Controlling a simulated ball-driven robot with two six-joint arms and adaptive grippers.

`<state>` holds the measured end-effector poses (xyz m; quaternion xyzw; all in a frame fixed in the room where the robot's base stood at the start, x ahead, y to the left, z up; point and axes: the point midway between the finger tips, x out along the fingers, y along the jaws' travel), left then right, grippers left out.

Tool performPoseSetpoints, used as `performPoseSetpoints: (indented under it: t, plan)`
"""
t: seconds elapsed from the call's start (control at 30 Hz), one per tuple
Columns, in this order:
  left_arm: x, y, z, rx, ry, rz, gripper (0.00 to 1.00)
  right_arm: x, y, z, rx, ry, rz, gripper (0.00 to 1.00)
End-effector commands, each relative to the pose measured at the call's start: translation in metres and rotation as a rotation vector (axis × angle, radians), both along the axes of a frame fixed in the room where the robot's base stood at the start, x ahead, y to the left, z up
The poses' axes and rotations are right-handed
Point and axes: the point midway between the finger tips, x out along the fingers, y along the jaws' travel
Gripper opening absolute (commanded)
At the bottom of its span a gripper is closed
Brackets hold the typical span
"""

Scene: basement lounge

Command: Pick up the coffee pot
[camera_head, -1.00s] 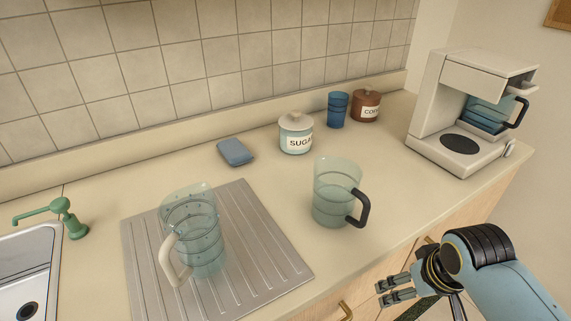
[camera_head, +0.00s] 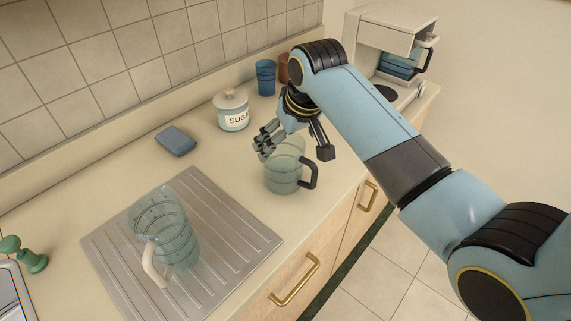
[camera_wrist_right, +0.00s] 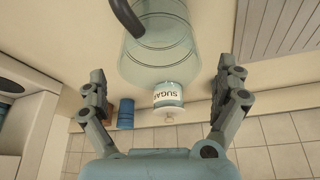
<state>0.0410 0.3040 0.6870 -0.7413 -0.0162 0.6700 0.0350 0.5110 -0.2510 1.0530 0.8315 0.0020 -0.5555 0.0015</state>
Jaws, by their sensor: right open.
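A clear greenish glass pot with a dark handle (camera_head: 282,178) stands upright on the counter. It also shows in the right wrist view (camera_wrist_right: 158,50), beyond and between the spread fingers. My right gripper (camera_head: 294,151) is open and empty, just above this pot, hiding part of its rim; in the right wrist view (camera_wrist_right: 160,74) the fingers lie wide to either side. I cannot tell whether they touch the glass. Another blue-tinted pot with a black handle (camera_head: 399,64) sits in the coffee maker (camera_head: 396,32). My left gripper is not in view.
A clear jug with a pale handle (camera_head: 172,232) stands on the ribbed drainboard (camera_head: 240,240), left of the pot. Behind are the sugar jar (camera_head: 232,119), a blue cup (camera_head: 265,77), a partly hidden brown jar (camera_head: 283,68) and a blue sponge (camera_head: 175,141).

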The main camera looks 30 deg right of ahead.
Motion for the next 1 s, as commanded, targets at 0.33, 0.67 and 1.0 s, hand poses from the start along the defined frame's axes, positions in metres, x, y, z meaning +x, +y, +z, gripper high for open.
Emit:
performPoseSetpoints:
  t: [0.33,0.67,1.0]
  plan:
    - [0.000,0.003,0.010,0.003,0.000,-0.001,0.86,0.014,0.000,-0.034,0.000,0.000,0.000,1.00]
    - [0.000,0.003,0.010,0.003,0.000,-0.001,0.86,0.014,0.000,-0.035,0.000,0.000,0.000,0.82]
    - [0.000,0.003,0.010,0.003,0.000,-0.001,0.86,0.014,0.000,-0.035,0.000,0.001,0.000,0.37]
